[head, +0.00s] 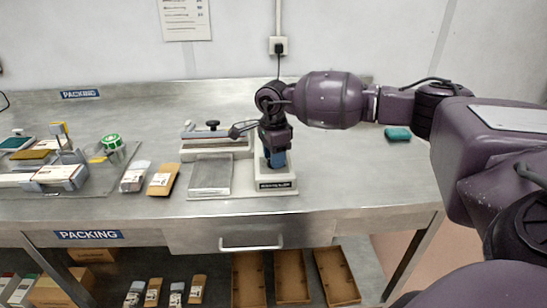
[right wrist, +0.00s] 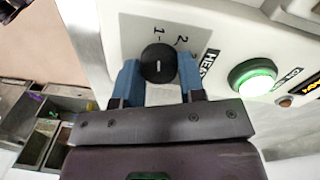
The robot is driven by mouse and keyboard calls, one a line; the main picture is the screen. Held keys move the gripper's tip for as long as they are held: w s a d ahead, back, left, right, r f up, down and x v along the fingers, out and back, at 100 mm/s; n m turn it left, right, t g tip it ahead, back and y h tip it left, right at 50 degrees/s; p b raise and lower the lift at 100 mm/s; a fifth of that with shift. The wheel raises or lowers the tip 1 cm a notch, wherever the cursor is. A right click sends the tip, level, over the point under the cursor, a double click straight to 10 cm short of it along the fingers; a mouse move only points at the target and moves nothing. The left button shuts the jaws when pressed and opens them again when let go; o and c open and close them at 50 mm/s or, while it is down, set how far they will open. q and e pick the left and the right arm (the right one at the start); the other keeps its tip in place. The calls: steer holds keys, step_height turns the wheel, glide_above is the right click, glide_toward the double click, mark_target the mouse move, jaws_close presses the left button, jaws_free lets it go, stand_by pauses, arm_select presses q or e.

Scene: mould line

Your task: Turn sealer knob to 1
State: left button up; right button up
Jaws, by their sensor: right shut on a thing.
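The sealer (head: 277,186) is a cream machine standing on the metal bench, in the middle of the head view. Its black knob (right wrist: 159,63) shows in the right wrist view, with a short white line on its face and the marks 1 and 2 printed above it. The blue fingers of my right gripper (right wrist: 160,80) are closed on the knob from both sides. In the head view my right gripper (head: 275,150) reaches down over the sealer and hides the knob. My left gripper is not in view.
A round green button (right wrist: 252,78) is close to the right finger in the right wrist view. Pouches (head: 162,180) lie left of the sealer, and a teal block (head: 397,134) lies to the right. The bench right of the sealer is mostly clear.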

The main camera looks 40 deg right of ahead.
steer(key=shift+n, duration=0.3)
steer(key=o, duration=0.9)
steer(key=shift+o, duration=0.2)
steer(key=shift+r, duration=0.1)
step_height(320, 180, up, 11)
steer(key=shift+w, duration=0.25)
steer(key=shift+f, duration=0.25)
